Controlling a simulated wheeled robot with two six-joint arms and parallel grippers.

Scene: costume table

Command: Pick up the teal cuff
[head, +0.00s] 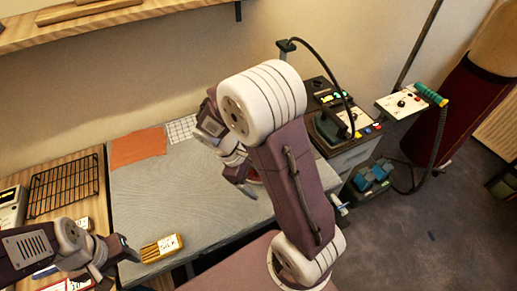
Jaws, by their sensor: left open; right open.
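I cannot clearly make out a teal cuff on the grey table (150,205); my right arm covers part of the table and may hide it. My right gripper (243,187) hangs over the table's right part, largely behind its own arm, and is open. A small reddish thing (254,176) shows beside its fingers, mostly hidden. My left gripper (122,250) is open at the table's front left, a little left of a yellow box (161,248). A teal cylinder (430,94) shows on the equipment at the right, but I cannot tell it as a cuff.
An orange cloth (138,147) and a white gridded sheet (180,129) lie at the table's back. A black wire rack (64,186) is on the wooden surface at left. A dark equipment stand (350,155) with a cable is at the right. The table's middle left is clear.

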